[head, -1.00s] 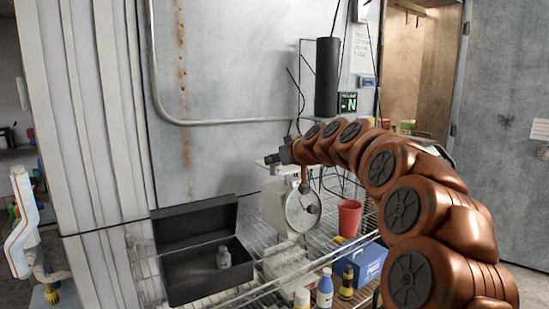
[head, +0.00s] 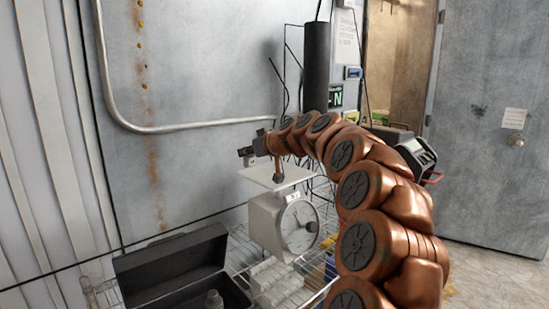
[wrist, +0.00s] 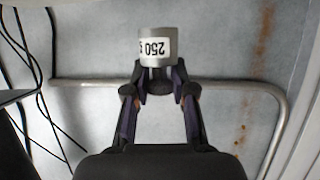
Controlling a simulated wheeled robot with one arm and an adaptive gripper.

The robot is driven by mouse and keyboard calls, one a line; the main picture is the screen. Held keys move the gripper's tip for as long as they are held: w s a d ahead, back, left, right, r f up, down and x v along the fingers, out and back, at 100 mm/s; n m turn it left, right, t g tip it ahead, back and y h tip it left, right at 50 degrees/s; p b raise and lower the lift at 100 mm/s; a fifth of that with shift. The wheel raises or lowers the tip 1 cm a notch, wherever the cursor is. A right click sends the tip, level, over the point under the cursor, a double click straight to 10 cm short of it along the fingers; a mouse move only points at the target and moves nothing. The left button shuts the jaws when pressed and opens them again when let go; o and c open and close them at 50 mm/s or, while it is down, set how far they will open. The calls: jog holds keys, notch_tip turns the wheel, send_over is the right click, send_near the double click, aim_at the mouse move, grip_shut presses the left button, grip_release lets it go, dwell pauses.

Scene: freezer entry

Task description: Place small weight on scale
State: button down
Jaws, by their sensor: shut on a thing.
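My gripper (wrist: 158,95) is shut on a small grey cylindrical weight (wrist: 158,60) in the wrist view. Its white label reads 250 g and appears upside down. In the head view my gripper (head: 248,155) is at the end of the copper arm, above and slightly left of the scale's plate; the weight is too small to make out there. The scale (head: 268,222) is white with a round dial and a flat square plate (head: 262,180). The arm's end hides part of the plate's back edge. Contact between weight and plate cannot be seen.
The scale stands on a wire shelf (head: 240,262). An open black case (head: 172,265) with another small weight (head: 213,299) is at lower left. A dark vertical cylinder (head: 316,66) and thin cables are behind the scale. A metal pipe (head: 190,127) runs along the wall.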

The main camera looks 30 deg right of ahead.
jog(key=d+p, duration=0.1)
jog(key=d, duration=0.2)
jog(key=d+p, duration=0.1)
jog(key=d, duration=0.2)
jog(key=w+d+p, duration=0.1)
jog(key=d, duration=0.2)
jog(key=shift+d+f, duration=0.25)
jog(key=shift+f, duration=0.05)
jog(key=shift+d+f, duration=0.2)
jog(key=shift+d, duration=0.3)
jog(key=shift+f+p, duration=1.05)
jog(key=shift+f, duration=0.4)
jog(key=shift+d+f, duration=0.1)
jog(key=shift+f, duration=0.2)
jog(key=shift+f, duration=0.15)
